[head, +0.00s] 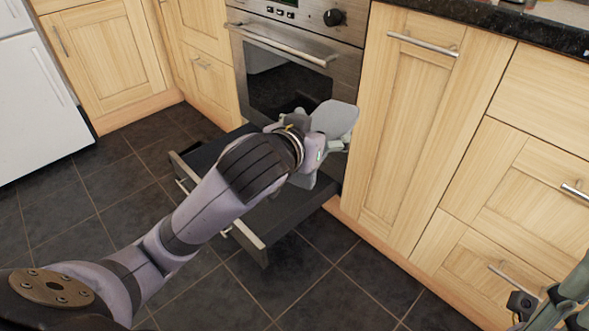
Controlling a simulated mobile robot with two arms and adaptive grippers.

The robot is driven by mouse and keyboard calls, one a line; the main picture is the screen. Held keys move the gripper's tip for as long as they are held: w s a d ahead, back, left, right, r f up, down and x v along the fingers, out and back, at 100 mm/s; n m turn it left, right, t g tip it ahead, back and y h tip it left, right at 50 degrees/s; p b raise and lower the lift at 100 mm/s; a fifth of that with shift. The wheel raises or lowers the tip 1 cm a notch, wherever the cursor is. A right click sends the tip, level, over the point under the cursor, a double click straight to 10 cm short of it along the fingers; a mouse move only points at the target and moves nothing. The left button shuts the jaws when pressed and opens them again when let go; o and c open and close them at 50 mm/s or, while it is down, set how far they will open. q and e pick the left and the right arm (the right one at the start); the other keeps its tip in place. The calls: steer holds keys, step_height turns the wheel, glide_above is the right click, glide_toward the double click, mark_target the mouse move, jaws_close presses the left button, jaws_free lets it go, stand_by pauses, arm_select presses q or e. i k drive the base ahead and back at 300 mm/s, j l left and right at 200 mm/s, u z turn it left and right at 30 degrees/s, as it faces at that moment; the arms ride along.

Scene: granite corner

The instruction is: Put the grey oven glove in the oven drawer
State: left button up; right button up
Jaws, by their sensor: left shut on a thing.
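The grey oven glove (336,117) is in my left gripper (322,148), above the open oven drawer (283,217). Part of the glove shows beyond the wrist, in front of the oven door. My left gripper is shut on it; the fingertips are mostly hidden by my own wrist and the glove. The drawer is pulled out under the oven, dark inside, with its front to the lower left. My arm covers its middle. Part of my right gripper (560,303) shows at the lower right edge, away from the drawer; its jaws are not clear.
The oven (290,85) has a shut glass door with a bar handle. Pale wooden cupboards stand on both sides, with the tall door (415,130) close to the drawer's right. A white appliance (38,95) stands at left. The dark tiled floor (110,205) is clear.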

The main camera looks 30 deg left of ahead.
mark_target(264, 204)
steer(key=k+l+z, duration=0.15)
steer(key=k+z, duration=0.3)
steer(key=k, duration=0.15)
steer(key=j+z, duration=0.1)
steer(key=z, duration=0.35)
steer(key=j+z, duration=0.1)
steer(key=z, duration=0.3)
steer(key=j+z, duration=0.1)
steer(key=z, duration=0.35)
steer(key=j+z, duration=0.1)
steer(key=z, duration=0.35)
steer(key=k+j, duration=0.2)
steer(key=j, duration=0.25)
steer(key=k+j, duration=0.25)
steer(key=j, duration=0.2)
steer(key=k+j, duration=0.2)
steer(key=j, duration=0.25)
steer(key=k+j, duration=0.2)
steer(key=j, duration=0.2)
steer(key=k+j, duration=0.25)
steer(key=j, duration=0.2)
steer(key=k+j, duration=0.2)
steer(key=j, duration=0.25)
steer(key=k+j, duration=0.25)
steer(key=j, duration=0.2)
steer(key=k+j+z, duration=0.1)
steer(key=j, duration=0.35)
steer(key=k+j+z, duration=0.3)
steer(key=k+z, duration=0.3)
